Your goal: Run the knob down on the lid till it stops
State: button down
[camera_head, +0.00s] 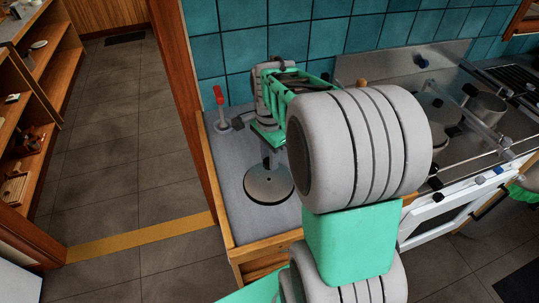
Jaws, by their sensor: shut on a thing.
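A round grey metal lid (262,190) lies flat on the grey counter near its left end. My gripper (270,158) hangs over the lid, with its dark fingers pointing down towards the lid's middle. It is shut on the knob, which is mostly hidden by the fingers and the green gripper body. I cannot tell how far the knob sits above the lid or whether it touches it.
A red-handled upright tool (220,105) stands on the counter left of my gripper. A blue tiled wall (222,55) rises close behind. A stove with pots (488,107) lies to the right. The counter's wooden edge (217,195) is close on the left.

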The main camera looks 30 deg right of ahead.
jog(key=shift+f+b, duration=0.8)
jog(key=shift+f, duration=0.8)
jog(key=n, duration=0.6)
jog(key=shift+p, duration=0.35)
jog(key=n, duration=0.3)
jog(key=shift+n, duration=0.3)
jog(key=n, duration=0.4)
jog(key=shift+f+b, duration=0.4)
jog(key=shift+f, duration=0.55)
jog(key=c, duration=1.6)
grip_release()
grip_shut()
jog(key=shift+w+r, duration=0.1)
